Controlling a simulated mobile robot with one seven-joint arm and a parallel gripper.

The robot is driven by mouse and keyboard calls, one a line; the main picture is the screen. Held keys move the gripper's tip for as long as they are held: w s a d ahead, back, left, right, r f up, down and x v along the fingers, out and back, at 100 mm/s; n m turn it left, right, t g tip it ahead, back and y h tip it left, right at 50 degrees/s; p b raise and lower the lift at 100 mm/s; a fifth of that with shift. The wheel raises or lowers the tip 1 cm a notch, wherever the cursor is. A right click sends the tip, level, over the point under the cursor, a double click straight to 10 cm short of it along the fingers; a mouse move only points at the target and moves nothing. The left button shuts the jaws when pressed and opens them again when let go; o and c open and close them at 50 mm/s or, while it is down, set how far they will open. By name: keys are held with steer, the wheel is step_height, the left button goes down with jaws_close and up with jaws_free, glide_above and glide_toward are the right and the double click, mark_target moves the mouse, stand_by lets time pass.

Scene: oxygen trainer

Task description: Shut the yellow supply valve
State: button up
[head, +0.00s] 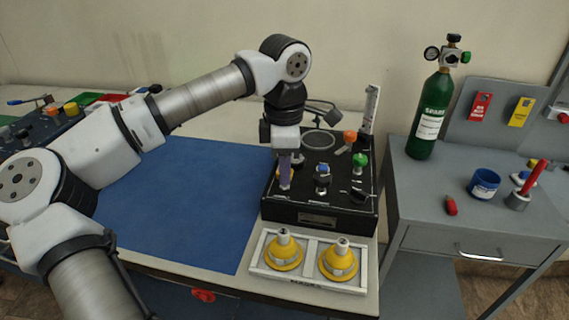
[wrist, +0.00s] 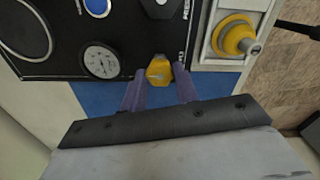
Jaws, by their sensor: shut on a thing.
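The black oxygen trainer panel (head: 320,215) stands on the bench, right of the blue mat. My gripper (head: 285,184) points down over the panel's left side, its purple fingers low at the panel. In the wrist view, the yellow supply valve knob (wrist: 159,71) sits between the fingertips, and my gripper is shut on it. The fingers hide most of the knob in the head view. A round gauge (wrist: 101,61) lies just left of the knob in the wrist view. I cannot tell the valve's exact turn angle.
A green knob (head: 360,160) and an orange knob (head: 350,136) stand up on the panel. A white tray (head: 310,278) with two yellow fittings lies in front. The blue mat (head: 185,200) is clear. A green cylinder (head: 432,115) stands on the grey cabinet at right.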

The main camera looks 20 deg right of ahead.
steer(key=o, duration=1)
step_height(320, 180, up, 14)
steer(key=shift+f, duration=0.1)
